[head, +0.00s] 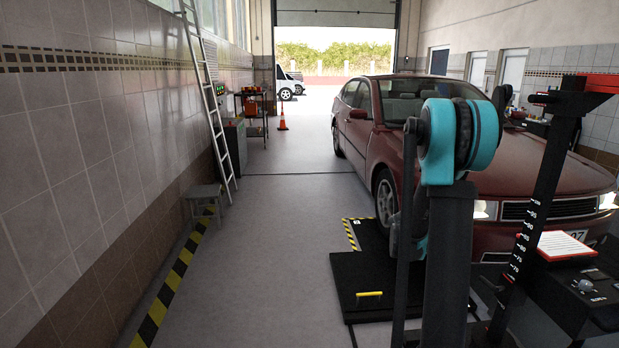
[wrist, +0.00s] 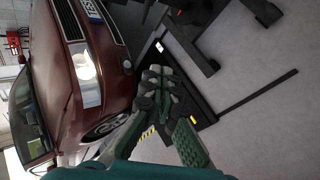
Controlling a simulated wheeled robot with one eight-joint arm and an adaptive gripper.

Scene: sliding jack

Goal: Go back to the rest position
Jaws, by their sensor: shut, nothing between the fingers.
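My gripper (wrist: 160,88) shows in the wrist view with its two fingers brought together at the tips and nothing between them. Past the fingertips lie the black platform and the floor, apart from the gripper. In the head view my arm stands in the right half, in front of the car, and the gripper itself cannot be made out there. The dark red car (head: 437,122) stands facing me; in the wrist view the car (wrist: 68,75) appears turned on its side at the left. No sliding jack can be clearly made out.
A black platform (head: 350,292) with a yellow handle lies before the car's front wheel. A black measuring stand (head: 535,190) is at the right. A ladder (head: 207,95) leans on the left wall above a small stool (head: 203,197). The middle floor lane (head: 285,220) is clear.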

